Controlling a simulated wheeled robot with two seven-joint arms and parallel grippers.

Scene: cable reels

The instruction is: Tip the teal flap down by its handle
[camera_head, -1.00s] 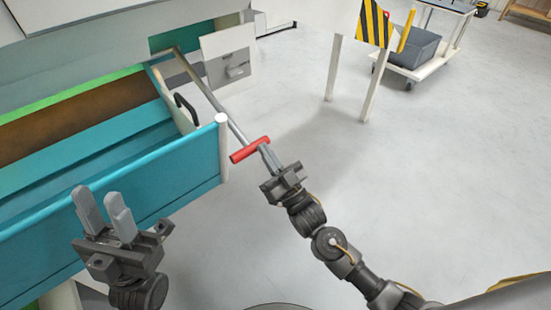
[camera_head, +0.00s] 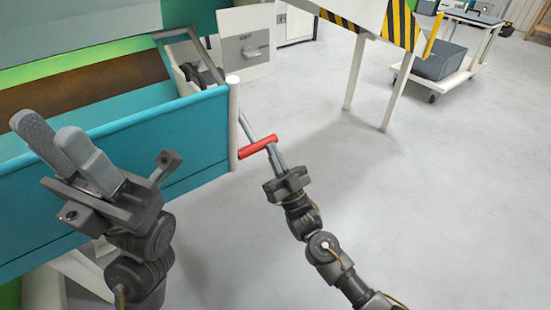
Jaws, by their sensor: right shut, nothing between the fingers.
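The teal flap (camera_head: 180,130) stands upright along the front of the machine at the left, with a white post at its right end. A grey rod (camera_head: 249,126) runs from behind the flap to a red crossbar handle (camera_head: 258,147). My right gripper (camera_head: 272,152) is at the red handle, its fingers shut with nothing held; I cannot tell whether they touch the bar.
A white panel with a grey latch (camera_head: 245,45) stands behind the rod. A white stand with yellow-black stripes (camera_head: 402,22) is at the back, near a cart with a grey bin (camera_head: 440,62). The grey floor (camera_head: 420,210) at the right is clear.

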